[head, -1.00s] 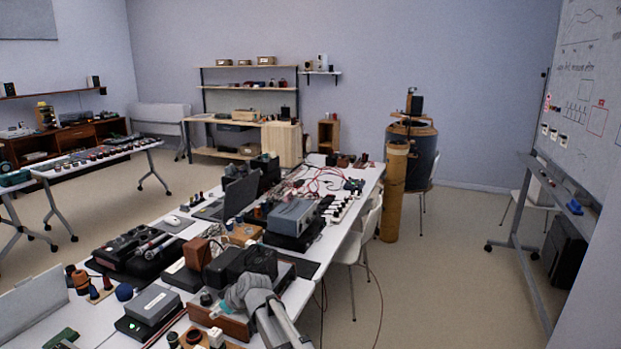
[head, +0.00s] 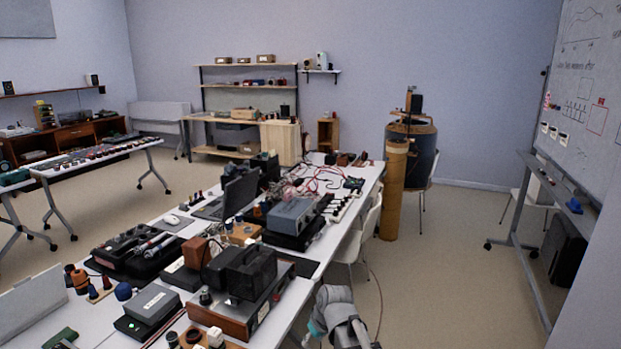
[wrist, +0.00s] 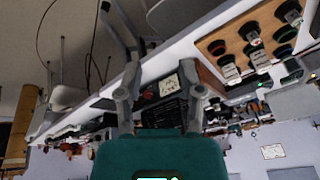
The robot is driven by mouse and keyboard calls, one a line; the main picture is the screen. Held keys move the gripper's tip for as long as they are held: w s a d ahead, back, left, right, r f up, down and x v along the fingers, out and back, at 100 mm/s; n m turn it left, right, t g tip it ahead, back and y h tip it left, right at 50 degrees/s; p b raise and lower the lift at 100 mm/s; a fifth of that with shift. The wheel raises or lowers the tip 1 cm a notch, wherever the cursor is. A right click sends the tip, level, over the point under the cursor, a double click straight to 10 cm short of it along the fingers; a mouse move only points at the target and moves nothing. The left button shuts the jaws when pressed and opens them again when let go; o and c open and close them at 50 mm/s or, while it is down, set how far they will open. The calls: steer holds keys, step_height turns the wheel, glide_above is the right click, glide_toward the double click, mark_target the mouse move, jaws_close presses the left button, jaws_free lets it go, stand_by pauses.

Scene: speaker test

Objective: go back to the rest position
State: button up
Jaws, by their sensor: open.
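My gripper (wrist: 160,84) shows in the wrist view with its two grey fingers apart and nothing held between them. Its teal body fills the bottom middle of that view. In the head view a grey part of my arm, with a bit of teal, shows at the bottom edge, just right of the long white table (head: 295,298). The fingers cannot be made out there. The wrist view is tilted, with the table edge running across it behind the fingers.
The table holds a dark boxy device on a wooden base (head: 240,290), a grey box (head: 152,302), a laptop (head: 238,195) and a grey instrument (head: 292,217). A white chair (head: 360,240) stands at the table's right side. Open floor (head: 450,260) lies between table and whiteboard (head: 590,110).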

steer(key=s+d+m+g+h, duration=0.1)
steer(key=s+d+m, duration=0.2)
steer(key=s+d, duration=0.2)
steer(key=s+d+m+g+h, duration=0.1)
steer(key=s+d, duration=0.4)
steer(key=d, duration=0.6)
steer(key=shift+s+d+f+m+h, duration=0.15)
steer(key=shift+s+f+m+h, duration=0.3)
steer(key=shift+m, duration=0.55)
steer(key=shift+w, duration=0.15)
stand_by(0.8)
